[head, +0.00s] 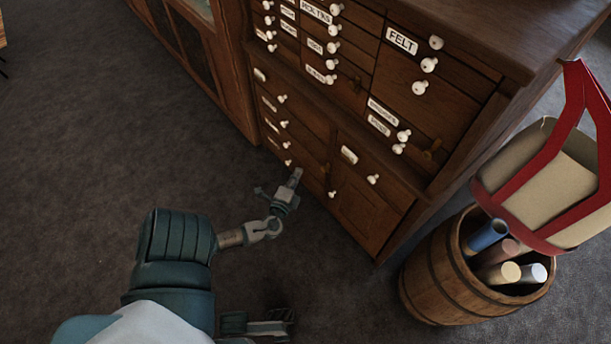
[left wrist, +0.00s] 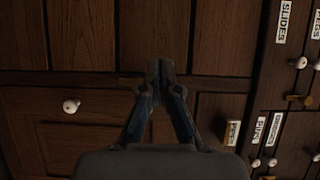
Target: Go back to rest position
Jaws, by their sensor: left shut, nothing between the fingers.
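My left gripper (head: 292,182) reaches out in front of the lower part of a dark wooden drawer cabinet (head: 310,140). Its fingers are shut with nothing between them. In the left wrist view the two fingers (left wrist: 159,72) meet at the tips, in front of brown wooden panels. I cannot tell whether the tips touch the wood.
The cabinet has several labelled drawers with white knobs, one marked FELT (head: 402,40). At right a wooden barrel (head: 425,285) holds several rolled tubes, with a red-framed beige carrier (head: 550,185) above it. Grey carpet (head: 90,130) lies clear on the left.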

